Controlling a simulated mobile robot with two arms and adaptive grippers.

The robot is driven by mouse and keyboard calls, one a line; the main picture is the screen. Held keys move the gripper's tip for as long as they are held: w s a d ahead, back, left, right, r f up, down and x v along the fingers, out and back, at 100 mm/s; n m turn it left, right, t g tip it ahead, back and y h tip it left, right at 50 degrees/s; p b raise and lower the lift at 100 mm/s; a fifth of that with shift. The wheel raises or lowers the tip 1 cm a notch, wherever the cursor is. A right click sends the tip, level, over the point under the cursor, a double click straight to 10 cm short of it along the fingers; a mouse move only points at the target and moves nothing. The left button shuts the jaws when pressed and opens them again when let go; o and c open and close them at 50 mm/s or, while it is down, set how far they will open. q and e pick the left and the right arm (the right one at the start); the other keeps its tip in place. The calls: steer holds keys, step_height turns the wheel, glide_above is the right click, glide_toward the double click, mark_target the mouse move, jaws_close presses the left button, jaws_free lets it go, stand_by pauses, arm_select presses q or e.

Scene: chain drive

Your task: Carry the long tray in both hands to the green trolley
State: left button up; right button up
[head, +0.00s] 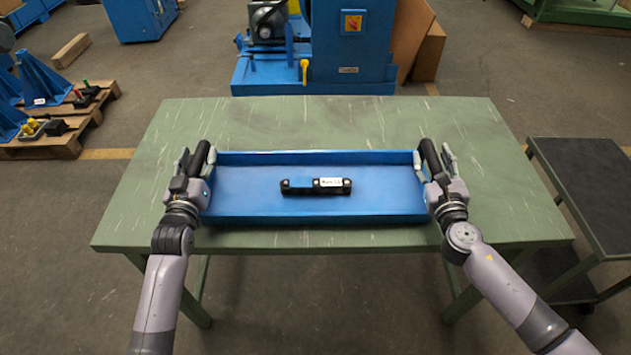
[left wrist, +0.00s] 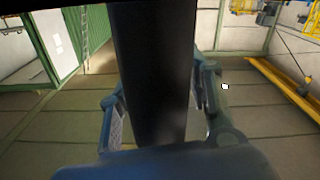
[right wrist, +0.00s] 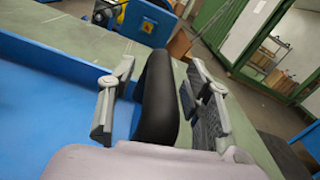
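The long blue tray (head: 245,193) lies flat on the green worktable, with a black handle at each end. A black part (head: 316,187) with a white label sits in its middle. My left gripper (head: 196,160) is open around the left handle, its fingers on either side; the handle (left wrist: 155,75) fills the middle of the left wrist view. My right gripper (head: 433,158) is open around the right handle (right wrist: 158,95), with gaps beside it in the right wrist view. The trolley (head: 590,170), dark-topped with a green frame, stands at the right, partly cut off.
The green worktable (head: 300,120) is otherwise clear around the tray. A blue machine (head: 345,50) stands behind it. A wooden pallet (head: 70,135) with blue brackets and small parts lies at the left. A floor gap separates the table from the trolley.

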arm_select(q)
jaws_close()
arm_select(e)
jaws_close()
stand_by(0.5)
arm_select(q)
steer(key=shift+w+r, duration=0.15)
steer(key=shift+r, duration=0.15)
arm_select(e)
steer(key=shift+w+d+r, duration=0.1)
steer(key=shift+w+r, duration=0.05)
steer(key=shift+r, duration=0.15)
